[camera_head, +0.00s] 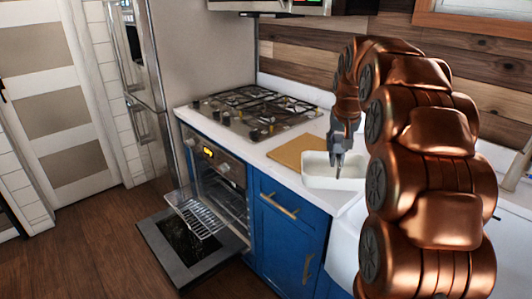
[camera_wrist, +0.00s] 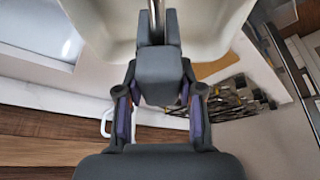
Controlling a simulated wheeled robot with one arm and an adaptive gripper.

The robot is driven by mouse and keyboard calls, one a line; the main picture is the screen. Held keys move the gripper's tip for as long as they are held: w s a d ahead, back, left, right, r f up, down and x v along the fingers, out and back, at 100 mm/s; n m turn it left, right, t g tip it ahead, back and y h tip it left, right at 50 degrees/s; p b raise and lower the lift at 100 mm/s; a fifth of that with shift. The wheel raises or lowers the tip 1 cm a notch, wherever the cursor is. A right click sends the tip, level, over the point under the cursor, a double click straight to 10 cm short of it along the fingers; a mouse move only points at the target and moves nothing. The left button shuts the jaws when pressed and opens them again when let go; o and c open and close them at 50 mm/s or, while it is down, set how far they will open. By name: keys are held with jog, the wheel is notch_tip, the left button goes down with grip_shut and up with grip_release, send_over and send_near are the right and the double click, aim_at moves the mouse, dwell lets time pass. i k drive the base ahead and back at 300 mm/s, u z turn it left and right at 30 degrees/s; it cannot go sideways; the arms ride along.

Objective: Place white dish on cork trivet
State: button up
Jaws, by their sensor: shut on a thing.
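The white dish (camera_head: 318,180) is a deep rectangular dish on or just above the white counter, at the right side of the tan cork trivet (camera_head: 291,152). It hides part of the trivet. I cannot tell whether the dish touches the counter or the trivet. My gripper (camera_head: 338,168) points down at the dish and is shut on its wall. In the wrist view, the dish (camera_wrist: 215,25) fills the top, with the closed fingers of my gripper (camera_wrist: 157,25) at its wall. A small tan patch of the trivet (camera_wrist: 212,68) shows beyond the dish.
A gas stove top (camera_head: 255,108) lies left of the trivet. Below it, the oven door (camera_head: 190,250) hangs open with a rack (camera_head: 197,215) pulled out. A white sink (camera_head: 345,245) is at the right front. A wooden wall stands behind the counter.

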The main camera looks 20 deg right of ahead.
aim_at(305, 149)
jog(key=u, duration=0.25)
jog(key=i, duration=1)
jog(key=z, duration=0.05)
